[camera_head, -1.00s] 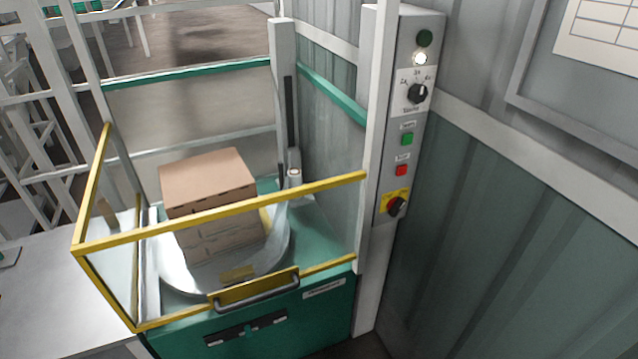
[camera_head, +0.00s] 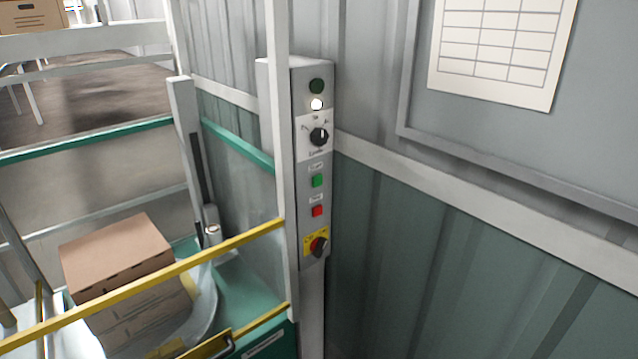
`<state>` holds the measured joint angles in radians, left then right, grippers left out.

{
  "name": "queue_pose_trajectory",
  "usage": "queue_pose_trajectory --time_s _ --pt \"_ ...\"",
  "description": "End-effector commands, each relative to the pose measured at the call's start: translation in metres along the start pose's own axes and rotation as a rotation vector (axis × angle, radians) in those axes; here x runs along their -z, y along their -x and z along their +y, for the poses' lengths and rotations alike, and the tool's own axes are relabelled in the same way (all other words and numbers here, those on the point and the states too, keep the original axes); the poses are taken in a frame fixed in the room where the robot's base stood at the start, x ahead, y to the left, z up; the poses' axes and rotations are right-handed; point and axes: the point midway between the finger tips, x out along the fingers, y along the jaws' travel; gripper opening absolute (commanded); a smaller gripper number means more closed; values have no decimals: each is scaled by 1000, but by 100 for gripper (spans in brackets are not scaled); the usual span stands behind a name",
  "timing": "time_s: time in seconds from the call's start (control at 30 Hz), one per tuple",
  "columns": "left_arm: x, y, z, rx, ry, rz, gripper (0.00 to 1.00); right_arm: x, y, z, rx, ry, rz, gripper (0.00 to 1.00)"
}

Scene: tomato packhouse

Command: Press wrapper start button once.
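The wrapper's control panel (camera_head: 309,240) is a narrow grey upright box near the middle of the head view. Above are a dark green round lamp (camera_head: 316,86), a lit white lamp (camera_head: 316,104) and a black rotary selector (camera_head: 319,136). Neither of my grippers is in view.
The wrapper's yellow-framed guard (camera_head: 150,285) stands at the lower left, around stacked cardboard boxes (camera_head: 115,256) on a round turntable (camera_head: 202,310). A corrugated wall (camera_head: 420,260) with a posted chart (camera_head: 500,50) is at the right. Nothing covers the panel front.

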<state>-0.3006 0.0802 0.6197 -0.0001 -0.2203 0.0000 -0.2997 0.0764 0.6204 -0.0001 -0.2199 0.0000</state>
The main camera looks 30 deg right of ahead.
Motion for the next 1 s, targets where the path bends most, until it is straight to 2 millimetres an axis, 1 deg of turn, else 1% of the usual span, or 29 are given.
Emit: queue_pose_trajectory --time_s 0.03,0.1,0.13,0.43,1.0 --pt "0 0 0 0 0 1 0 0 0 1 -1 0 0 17" --pt "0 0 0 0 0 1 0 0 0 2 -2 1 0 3" --pt "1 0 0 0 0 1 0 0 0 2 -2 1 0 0" --pt "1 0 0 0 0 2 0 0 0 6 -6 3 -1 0" --pt "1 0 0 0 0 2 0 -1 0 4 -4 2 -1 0"
